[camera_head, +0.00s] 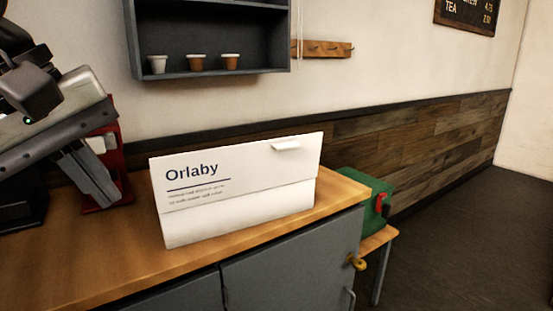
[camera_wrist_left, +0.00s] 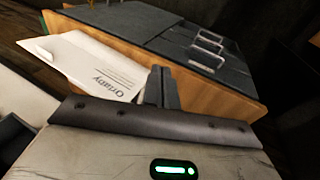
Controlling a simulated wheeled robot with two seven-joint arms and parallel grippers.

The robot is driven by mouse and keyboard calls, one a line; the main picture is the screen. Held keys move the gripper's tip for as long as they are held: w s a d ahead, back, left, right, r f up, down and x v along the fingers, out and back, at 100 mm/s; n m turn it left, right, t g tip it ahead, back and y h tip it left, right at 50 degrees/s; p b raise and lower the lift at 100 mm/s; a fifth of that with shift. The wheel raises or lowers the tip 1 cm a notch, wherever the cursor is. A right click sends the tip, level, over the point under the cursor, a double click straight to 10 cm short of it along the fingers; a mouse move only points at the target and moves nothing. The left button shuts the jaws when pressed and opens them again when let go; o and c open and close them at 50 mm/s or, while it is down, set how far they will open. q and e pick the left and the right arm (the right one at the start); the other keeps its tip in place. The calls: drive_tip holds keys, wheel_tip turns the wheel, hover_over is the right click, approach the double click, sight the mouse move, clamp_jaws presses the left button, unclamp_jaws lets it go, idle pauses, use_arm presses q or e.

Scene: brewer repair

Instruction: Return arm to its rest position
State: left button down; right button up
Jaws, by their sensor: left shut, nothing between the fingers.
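My left gripper (camera_head: 92,178) is at the left of the head view, above the wooden counter (camera_head: 110,252). Its fingers point down and to the right, and they are shut with nothing between them. In the left wrist view the closed fingertips (camera_wrist_left: 160,88) appear in front of the counter's wooden edge, with the white Orlaby card (camera_wrist_left: 88,68) beyond and to the left. In the head view the Orlaby card (camera_head: 240,190) stands on the counter, to the right of the gripper and apart from it. My right gripper is not in view.
A red object (camera_head: 118,185) stands on the counter behind my left gripper. A dark wall shelf (camera_head: 205,73) holds three small cups. Grey cabinet doors (camera_head: 290,268) are below the counter. A green box (camera_head: 368,196) sits on a low stool at right; the floor beyond is clear.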

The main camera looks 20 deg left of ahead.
use_arm(q)
drive_tip(key=w+d+f+n+h, duration=0.5)
drive_tip(key=d+f+n+h, duration=0.25)
drive_tip(key=n+h, duration=0.45)
drive_tip(key=w+a+f+n+t+y, duration=0.1)
drive_tip(key=w+f+n+t, duration=0.35)
drive_tip(key=n, duration=0.85)
drive_tip(key=w+a+f+n+t+y, duration=0.1)
drive_tip(key=f+n+t+y, duration=0.1)
drive_tip(key=f+n+t, duration=0.85)
drive_tip(key=s+d+f+n+g+y+p, duration=0.1)
drive_tip(key=s+d+f+n+g+y, duration=0.1)
drive_tip(key=f+n, duration=0.4)
drive_tip(key=s+d+f+n+g+y+p, duration=0.1)
drive_tip(key=s+f+n, duration=0.4)
drive_tip(key=n, duration=0.5)
drive_tip(key=s+d+f+n+g+y+p, duration=0.1)
drive_tip(key=s+d+f+n+g+y, duration=0.3)
drive_tip(key=f+n, duration=0.4)
drive_tip(key=shift+d+g, duration=0.5)
drive_tip(key=shift+g, duration=0.3)
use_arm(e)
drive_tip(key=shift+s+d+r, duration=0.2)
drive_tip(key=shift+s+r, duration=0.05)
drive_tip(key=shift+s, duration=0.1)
